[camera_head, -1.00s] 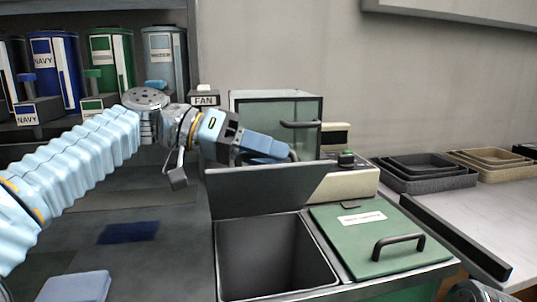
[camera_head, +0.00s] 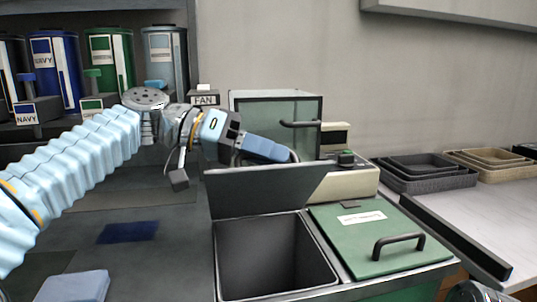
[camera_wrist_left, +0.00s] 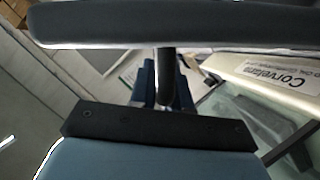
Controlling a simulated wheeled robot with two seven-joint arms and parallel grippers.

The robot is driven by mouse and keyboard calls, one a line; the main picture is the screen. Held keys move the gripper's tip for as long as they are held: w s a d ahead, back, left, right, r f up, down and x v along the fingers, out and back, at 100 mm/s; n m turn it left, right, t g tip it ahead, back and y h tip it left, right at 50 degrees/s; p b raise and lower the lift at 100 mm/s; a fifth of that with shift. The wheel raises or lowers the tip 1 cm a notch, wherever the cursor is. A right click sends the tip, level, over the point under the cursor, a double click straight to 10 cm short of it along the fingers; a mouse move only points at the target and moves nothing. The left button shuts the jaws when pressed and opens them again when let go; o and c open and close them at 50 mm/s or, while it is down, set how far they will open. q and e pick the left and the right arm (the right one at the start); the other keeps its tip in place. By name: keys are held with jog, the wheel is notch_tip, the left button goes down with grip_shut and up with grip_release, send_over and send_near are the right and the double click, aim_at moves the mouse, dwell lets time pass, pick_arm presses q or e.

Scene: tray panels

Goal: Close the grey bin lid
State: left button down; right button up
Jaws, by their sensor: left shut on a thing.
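The grey bin (camera_head: 272,258) is open at the top, and its inside looks empty. Its grey lid (camera_head: 265,190) stands raised at the back edge of the opening. My left gripper (camera_head: 290,157) is behind the lid's upper edge and shut on the lid's dark handle, most of which the lid hides in the head view. In the left wrist view the handle (camera_wrist_left: 165,75) runs between the lid's edge (camera_wrist_left: 180,22) and the blue finger pads (camera_wrist_left: 150,82). My right gripper does not show clearly.
A closed green lid (camera_head: 365,238) with a black handle adjoins the bin on the right. A glass-fronted box (camera_head: 278,108) and a cream device (camera_head: 350,180) stand behind. Stacked trays (camera_head: 420,172) are on the right counter. Coloured canisters (camera_head: 55,72) fill the left shelf.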

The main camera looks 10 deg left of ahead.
pick_arm(q)
jog(key=s+d+f+m+t+y+b, duration=0.1)
jog(key=s+f+m+b, duration=0.3)
jog(key=b, duration=1)
jog(key=shift+s+d+f+m+t+y, duration=0.35)
jog(key=shift+s+d+f+t, duration=0.45)
jog(key=shift+s+f, duration=1.15)
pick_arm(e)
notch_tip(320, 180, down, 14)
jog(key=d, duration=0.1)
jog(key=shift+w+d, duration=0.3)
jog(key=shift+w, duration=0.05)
pick_arm(q)
jog(key=shift+w+a+f, duration=0.15)
jog(key=shift+w+f, duration=0.1)
jog(key=shift+w, duration=0.05)
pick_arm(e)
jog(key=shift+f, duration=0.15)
pick_arm(q)
jog(key=c, duration=1.2)
grip_release()
jog(key=shift+o, duration=0.2)
jog(key=p+v, duration=0.2)
jog(key=v, duration=1.1)
jog(key=shift+s+a, duration=0.3)
jog(key=shift+a, duration=0.05)
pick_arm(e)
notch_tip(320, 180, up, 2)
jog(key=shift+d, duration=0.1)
